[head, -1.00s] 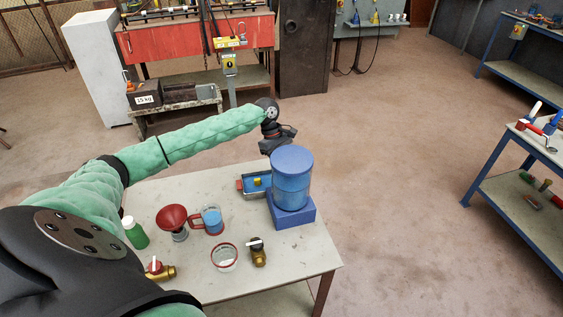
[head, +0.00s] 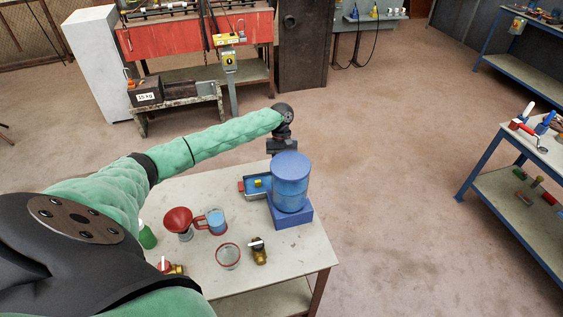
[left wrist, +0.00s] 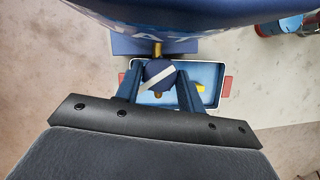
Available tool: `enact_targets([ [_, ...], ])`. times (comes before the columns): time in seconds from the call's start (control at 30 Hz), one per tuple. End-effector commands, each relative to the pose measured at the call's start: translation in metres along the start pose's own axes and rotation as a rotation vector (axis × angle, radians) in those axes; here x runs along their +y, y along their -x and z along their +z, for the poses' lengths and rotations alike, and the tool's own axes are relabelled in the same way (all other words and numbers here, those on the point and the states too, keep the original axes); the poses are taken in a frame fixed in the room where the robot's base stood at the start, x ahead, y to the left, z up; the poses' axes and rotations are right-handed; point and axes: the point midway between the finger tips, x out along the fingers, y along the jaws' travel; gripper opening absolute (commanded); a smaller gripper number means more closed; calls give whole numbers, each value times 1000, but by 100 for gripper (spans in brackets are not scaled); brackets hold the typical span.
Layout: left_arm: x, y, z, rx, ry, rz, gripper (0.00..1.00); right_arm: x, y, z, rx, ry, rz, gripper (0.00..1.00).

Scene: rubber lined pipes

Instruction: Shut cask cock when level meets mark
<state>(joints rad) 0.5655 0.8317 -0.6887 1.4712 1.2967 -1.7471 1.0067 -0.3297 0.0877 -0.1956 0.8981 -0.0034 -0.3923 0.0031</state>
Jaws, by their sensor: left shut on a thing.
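The blue cask (head: 291,183) stands on a blue block (head: 293,215) at the table's far right. Its brass spout and dark round cock (left wrist: 160,74) with a white stripe show in the left wrist view; the stripe lies diagonal. My left gripper (left wrist: 158,82) is shut on the cock, a finger on each side. In the head view the gripper (head: 283,148) is behind the cask, partly hidden. A tray (head: 245,189) with red ends and a yellow piece lies below the spout; it also shows in the wrist view (left wrist: 219,88). I cannot tell its liquid level. My right gripper is not in view.
A jug of blue liquid (head: 217,224), red funnel (head: 178,220), red-rimmed glass bowl (head: 228,257), green bottle (head: 147,238) and two brass valves (head: 259,256) (head: 176,270) stand on the table (head: 292,262).

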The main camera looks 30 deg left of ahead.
Motion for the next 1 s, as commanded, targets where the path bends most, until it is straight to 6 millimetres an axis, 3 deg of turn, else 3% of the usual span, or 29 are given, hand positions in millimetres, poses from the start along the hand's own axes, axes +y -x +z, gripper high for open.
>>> enact_targets([
  [0.4, 2, 1, 1, -1, -286, -118, 16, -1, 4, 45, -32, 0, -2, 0],
  [0.7, 2, 0, 1, -1, -379, -158, 16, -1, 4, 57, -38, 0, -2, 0],
  [1.0, 2, -1, 1, -1, -396, -165, 16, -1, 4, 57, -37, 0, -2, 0],
])
